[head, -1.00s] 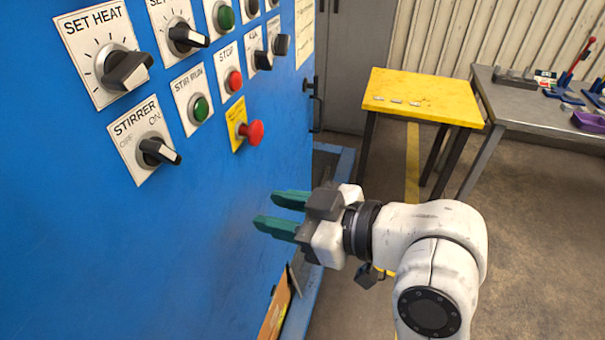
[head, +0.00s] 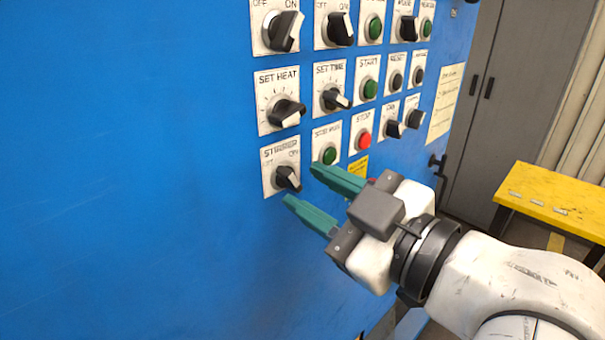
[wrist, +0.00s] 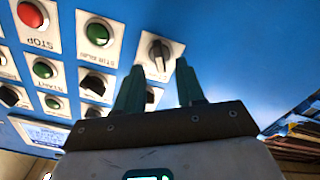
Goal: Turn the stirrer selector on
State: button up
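The stirrer selector (head: 289,178) is a black knob on a white plate on the blue panel, with OFF at the plate's left and ON at its right. Its handle slants down to the right in the head view; I cannot tell its setting for certain. My gripper (head: 301,184) is open, its two green fingers pointing at the selector from the lower right. In the wrist view the selector (wrist: 160,52) shows between and just beyond the fingertips (wrist: 158,68), with nothing held. Contact is not visible.
The green stir-run button (head: 329,155) and red stop button (head: 364,141) sit close right of the selector. The set-heat knob (head: 287,111) is above. The red mushroom button is mostly hidden behind my gripper. Blank blue panel lies left. A yellow table (head: 550,200) stands at the right.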

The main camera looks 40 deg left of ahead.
aim_at(295, 182)
jog(key=shift+w+a, duration=0.15)
jog(key=shift+a, duration=1.35)
grip_shut()
